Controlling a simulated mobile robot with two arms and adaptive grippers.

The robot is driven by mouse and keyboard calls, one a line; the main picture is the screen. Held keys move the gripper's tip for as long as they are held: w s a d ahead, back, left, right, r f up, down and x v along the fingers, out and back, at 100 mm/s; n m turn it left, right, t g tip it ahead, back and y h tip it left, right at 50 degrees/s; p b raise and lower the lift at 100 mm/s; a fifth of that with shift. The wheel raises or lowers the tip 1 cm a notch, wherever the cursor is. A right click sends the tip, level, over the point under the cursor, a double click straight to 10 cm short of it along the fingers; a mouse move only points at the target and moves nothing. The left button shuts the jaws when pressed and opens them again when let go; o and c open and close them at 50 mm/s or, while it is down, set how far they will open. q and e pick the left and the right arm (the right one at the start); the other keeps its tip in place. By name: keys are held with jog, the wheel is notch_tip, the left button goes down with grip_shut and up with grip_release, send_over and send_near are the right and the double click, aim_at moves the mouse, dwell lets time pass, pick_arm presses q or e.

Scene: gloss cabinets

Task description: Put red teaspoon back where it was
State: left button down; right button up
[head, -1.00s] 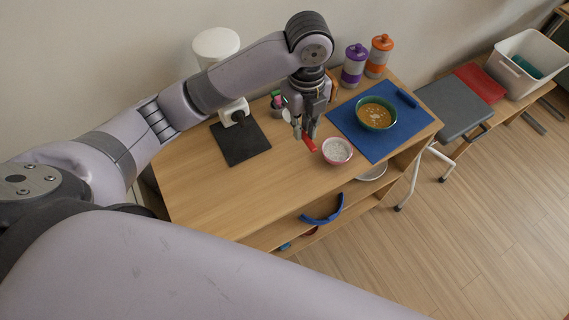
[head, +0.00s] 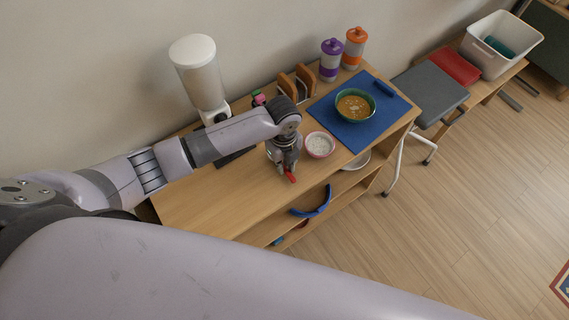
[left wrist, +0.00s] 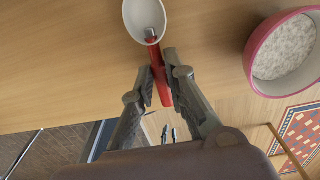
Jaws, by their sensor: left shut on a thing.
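The red teaspoon has a red handle and a pale bowl. Its handle (head: 291,177) shows below my left gripper (head: 287,170) in the head view, left of the pink bowl and close to the table's front edge. In the left wrist view my left gripper (left wrist: 158,76) is shut on the red handle. The spoon's pale bowl (left wrist: 144,20) points to the top of that view, over the wooden top. I cannot tell whether the spoon touches the wood. My right gripper is out of view.
A pink bowl of white grains (head: 319,145) stands right of the gripper. A blue mat (head: 345,131) carries a green soup bowl (head: 355,105). A white dispenser (head: 198,75), a wooden holder (head: 297,84) and two bottles stand along the back. The left wooden top (head: 205,200) is clear.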

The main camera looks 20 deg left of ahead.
pick_arm(q)
jog(key=shift+f, duration=0.55)
jog(key=c, duration=1.6)
grip_release()
jog(key=shift+f, duration=0.1)
notch_tip(320, 180, up, 12)
jog(key=shift+w+a+r+b, duration=0.1)
jog(key=shift+a+r+b, duration=0.05)
jog(key=shift+b, duration=0.5)
